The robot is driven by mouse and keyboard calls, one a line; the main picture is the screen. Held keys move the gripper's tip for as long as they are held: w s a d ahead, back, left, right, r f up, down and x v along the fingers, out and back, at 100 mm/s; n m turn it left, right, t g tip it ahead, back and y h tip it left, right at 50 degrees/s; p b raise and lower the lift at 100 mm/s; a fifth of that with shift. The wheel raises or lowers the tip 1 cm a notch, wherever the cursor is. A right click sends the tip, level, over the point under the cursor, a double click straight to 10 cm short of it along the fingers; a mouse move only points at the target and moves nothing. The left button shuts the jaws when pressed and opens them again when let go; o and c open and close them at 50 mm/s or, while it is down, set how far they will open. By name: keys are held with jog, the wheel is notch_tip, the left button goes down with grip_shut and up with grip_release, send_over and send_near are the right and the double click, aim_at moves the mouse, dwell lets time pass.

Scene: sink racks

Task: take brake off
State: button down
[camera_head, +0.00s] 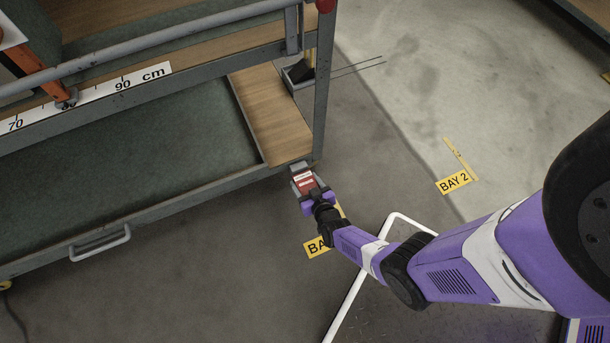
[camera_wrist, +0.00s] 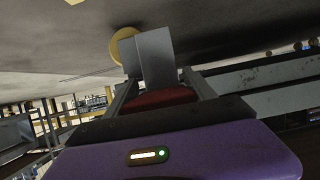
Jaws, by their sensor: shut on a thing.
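The cart (camera_head: 165,205) stands at the left in the head view, a grey steel frame with a green-lined lower shelf. My gripper (camera_head: 301,174) is at the foot of its near right corner post, low over the floor. In the wrist view my gripper (camera_wrist: 160,82) has its two grey fingers on either side of a red piece (camera_wrist: 160,99), which looks like the brake pedal. A grey plate (camera_wrist: 154,54) rises just beyond it, and a yellow wheel (camera_wrist: 122,46) shows behind the plate. The pedal's position, up or down, cannot be told.
A white floor-standing tube (camera_head: 357,275) runs beside my forearm. Yellow BAY 2 (camera_head: 453,181) and partly hidden bay labels (camera_head: 317,247) lie on the floor. A pull handle (camera_head: 100,243) sticks out of the cart's lower front. The floor to the right is open.

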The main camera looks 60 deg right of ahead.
aim_at(309, 188)
jog(key=shift+s+r+g+y+p, duration=0.15)
jog(key=shift+g+y+p, duration=0.2)
jog(key=shift+p, duration=0.25)
jog(key=shift+c, duration=1.6)
grip_release()
jog(key=shift+a+r, duration=0.1)
jog(key=p+v, duration=0.4)
jog(key=v, duration=0.3)
jog(key=shift+s+a+r, duration=0.1)
jog(key=shift+a+r, duration=0.05)
jog(key=shift+r, duration=0.05)
jog(key=shift+s, duration=0.1)
